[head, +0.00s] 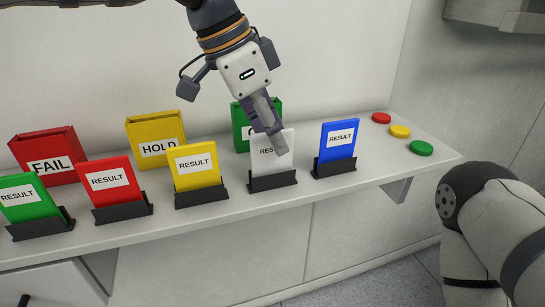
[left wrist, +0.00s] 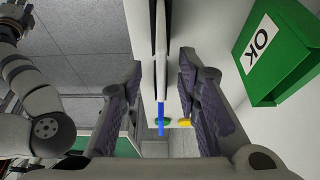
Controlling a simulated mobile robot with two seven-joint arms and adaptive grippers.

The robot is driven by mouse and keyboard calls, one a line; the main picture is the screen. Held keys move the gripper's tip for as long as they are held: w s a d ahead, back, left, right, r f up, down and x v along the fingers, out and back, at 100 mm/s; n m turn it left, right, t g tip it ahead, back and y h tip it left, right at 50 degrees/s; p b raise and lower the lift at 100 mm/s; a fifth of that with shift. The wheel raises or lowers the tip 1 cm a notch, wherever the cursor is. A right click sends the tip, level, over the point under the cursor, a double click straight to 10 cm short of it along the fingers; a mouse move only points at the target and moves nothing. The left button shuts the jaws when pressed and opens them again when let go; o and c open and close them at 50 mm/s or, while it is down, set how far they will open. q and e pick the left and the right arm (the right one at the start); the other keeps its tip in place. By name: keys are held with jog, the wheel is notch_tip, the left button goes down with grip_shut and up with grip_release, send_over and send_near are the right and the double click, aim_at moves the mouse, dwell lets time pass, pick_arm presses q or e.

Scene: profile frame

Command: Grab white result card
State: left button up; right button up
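The white result card (head: 286,164) stands in a dark holder (head: 272,182) on the shelf, between the yellow and blue cards. My left gripper (head: 277,138) comes down from above at the card's upper part and hides some of its face and label. In the left wrist view the white card (left wrist: 161,70) shows edge-on between the two spread fingers, with a gap on each side. The left gripper is open. My right gripper is not in view; only part of my right arm shows at the right.
Green (head: 28,198), red (head: 109,180), yellow (head: 195,165) and blue (head: 338,138) result cards stand in holders alongside. Behind are the red FAIL bin (head: 47,148), yellow HOLD bin (head: 156,133) and green OK bin (left wrist: 284,50). Red, yellow and green buttons (head: 400,131) sit at the shelf's right end.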

pick_arm(q)
jog(key=shift+f, duration=0.2)
grip_shut()
jog(key=shift+r, duration=0.1)
jog(key=shift+w+r, duration=0.1)
jog(key=shift+r, duration=0.15)
jog(key=r, duration=0.3)
jog(key=shift+s+r, duration=0.1)
jog(key=shift+s, duration=0.1)
jog(key=s+r+p, duration=0.1)
jog(key=s+r, duration=0.8)
jog(key=s, duration=0.4)
jog(key=shift+s+d+p, duration=0.35)
jog(key=shift+d, duration=0.05)
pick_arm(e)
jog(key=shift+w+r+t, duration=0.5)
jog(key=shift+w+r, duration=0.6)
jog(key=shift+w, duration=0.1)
